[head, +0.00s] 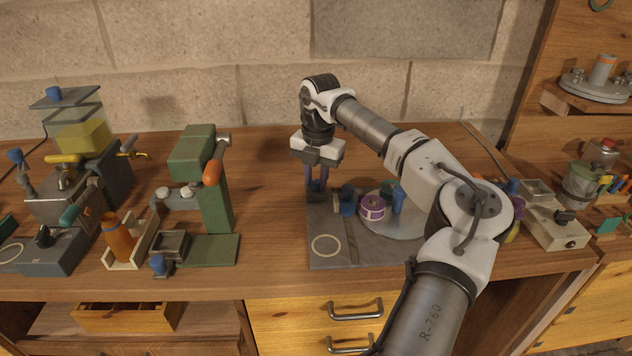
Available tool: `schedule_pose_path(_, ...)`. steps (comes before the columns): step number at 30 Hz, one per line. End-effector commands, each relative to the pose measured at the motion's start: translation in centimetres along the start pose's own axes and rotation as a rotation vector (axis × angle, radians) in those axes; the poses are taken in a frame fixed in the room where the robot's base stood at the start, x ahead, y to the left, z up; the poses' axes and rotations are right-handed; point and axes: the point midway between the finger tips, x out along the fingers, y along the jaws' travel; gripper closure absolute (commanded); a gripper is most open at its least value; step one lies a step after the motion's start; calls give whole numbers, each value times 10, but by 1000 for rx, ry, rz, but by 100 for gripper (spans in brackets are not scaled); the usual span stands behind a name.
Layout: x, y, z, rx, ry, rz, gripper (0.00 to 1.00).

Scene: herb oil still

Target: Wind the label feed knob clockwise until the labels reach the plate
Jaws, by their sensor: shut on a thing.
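My gripper (317,192) points straight down at the back left of a grey base plate (328,260). Its fingers are shut on a small part there, which I take to be the label feed knob; the fingers hide most of it, so its turn cannot be read. Just right of the fingers is a blue cylindrical part (347,201). A purple-and-white roll (372,208) stands beside it on a round grey disc (394,224). A pale ring (326,245) is marked at the front left of the base plate. I cannot make out the label strip's end.
A green press with an orange-tipped lever (212,173) stands to the left. An orange bottle (118,238) and a yellow-filled hopper machine (78,135) are farther left. A beige box (555,228) sits to the right. Bare bench lies between press and base plate.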

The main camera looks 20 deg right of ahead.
Motion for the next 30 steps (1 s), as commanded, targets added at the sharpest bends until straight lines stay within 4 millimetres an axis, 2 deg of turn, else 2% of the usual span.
schedule_pose_path(30,1,2,0,965,-50,4,98)
